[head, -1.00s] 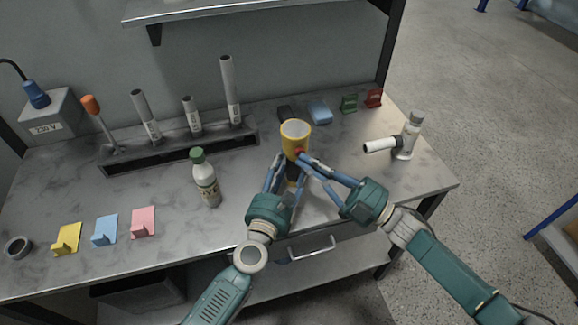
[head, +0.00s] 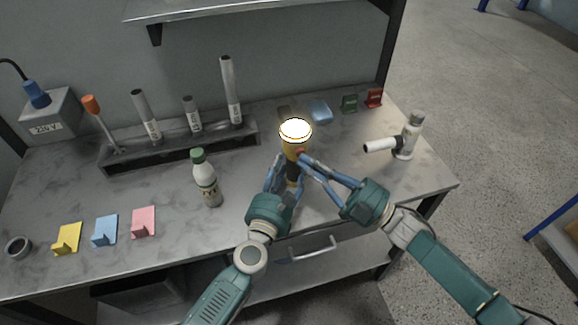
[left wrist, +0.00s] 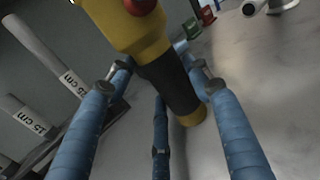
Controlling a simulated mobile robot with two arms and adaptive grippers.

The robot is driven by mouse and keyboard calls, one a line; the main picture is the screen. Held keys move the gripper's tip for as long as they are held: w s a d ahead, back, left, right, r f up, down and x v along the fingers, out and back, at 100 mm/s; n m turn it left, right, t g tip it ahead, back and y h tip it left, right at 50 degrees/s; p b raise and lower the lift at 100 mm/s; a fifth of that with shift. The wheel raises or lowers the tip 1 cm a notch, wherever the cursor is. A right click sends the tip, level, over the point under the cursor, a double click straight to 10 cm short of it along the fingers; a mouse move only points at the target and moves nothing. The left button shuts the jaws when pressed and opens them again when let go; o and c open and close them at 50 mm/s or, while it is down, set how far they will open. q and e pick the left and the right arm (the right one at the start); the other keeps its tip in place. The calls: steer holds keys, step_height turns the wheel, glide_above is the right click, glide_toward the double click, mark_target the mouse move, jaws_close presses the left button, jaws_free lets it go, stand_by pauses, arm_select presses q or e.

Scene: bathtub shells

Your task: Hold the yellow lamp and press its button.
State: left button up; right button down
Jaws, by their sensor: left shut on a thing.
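The yellow lamp (head: 292,146) stands upright in my left gripper (head: 289,170), its top glowing bright white. In the left wrist view the lamp (left wrist: 133,33) shows its yellow body, a black grip (left wrist: 170,82) and a yellow end. My left gripper's fingers are closed around the black grip. The red button (left wrist: 141,5) on its side is partly cut off at the top of that view. My right gripper (head: 302,158) has its fingertips together at the red button, seemingly touching it; they cover most of it in the head view.
A white bottle with a green cap (head: 206,180) stands left of my left gripper. A rack (head: 182,149) holds several tubes and an orange-handled tool. Another bottle (head: 409,137) and a white cylinder (head: 381,145) are at the right. Coloured hooks lie at the front left.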

steer(key=shift+s, duration=0.15)
steer(key=s+d, duration=0.2)
steer(key=s, duration=0.3)
steer(key=shift+s, duration=0.35)
stand_by(0.3)
arm_select(q)
steer(key=o, duration=1.4)
steer(key=shift+c, duration=0.2)
